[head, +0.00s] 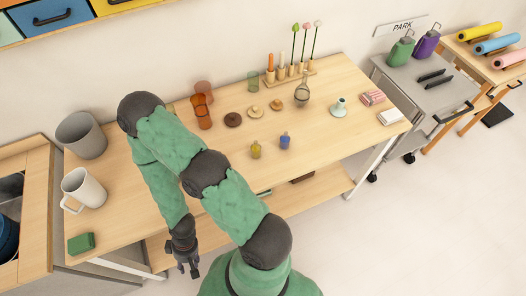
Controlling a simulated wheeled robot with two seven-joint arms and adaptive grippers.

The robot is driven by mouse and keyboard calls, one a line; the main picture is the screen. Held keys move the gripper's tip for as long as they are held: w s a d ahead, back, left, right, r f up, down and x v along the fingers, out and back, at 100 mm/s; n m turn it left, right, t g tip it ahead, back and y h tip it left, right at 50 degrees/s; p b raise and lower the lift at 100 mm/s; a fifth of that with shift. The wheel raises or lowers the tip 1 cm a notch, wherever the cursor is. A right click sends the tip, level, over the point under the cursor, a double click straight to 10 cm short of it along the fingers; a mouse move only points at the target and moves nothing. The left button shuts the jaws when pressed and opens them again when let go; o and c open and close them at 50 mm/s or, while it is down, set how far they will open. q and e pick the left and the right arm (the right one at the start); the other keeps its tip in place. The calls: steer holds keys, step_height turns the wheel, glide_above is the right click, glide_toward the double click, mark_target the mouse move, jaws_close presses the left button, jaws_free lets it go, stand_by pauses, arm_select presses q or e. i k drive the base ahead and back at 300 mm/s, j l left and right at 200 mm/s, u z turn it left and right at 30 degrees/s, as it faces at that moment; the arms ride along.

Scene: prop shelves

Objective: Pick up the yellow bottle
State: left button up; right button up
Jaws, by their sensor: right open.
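The yellow bottle (255,150) is small and stands upright near the front middle of the wooden table (335,135). A similar blue bottle (285,141) stands just to its right, apart from it. My right gripper (187,268) is open and empty, pointing down at the front edge of the table, well to the lower left of the yellow bottle. My right arm arches over the left part of the table and hides some of it. My left gripper is not in view.
Orange glasses (202,112), a brown disc (233,120) and wooden knobs (276,104) stand behind the bottles.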

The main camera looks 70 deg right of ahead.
mark_target(255, 148)
steer(key=z, duration=0.45)
steer(key=j+z, duration=0.15)
steer(key=z, duration=0.7)
steer(key=j+z, duration=0.15)
steer(key=z, duration=0.7)
steer(key=k+j+z, duration=0.1)
steer(key=z, duration=0.3)
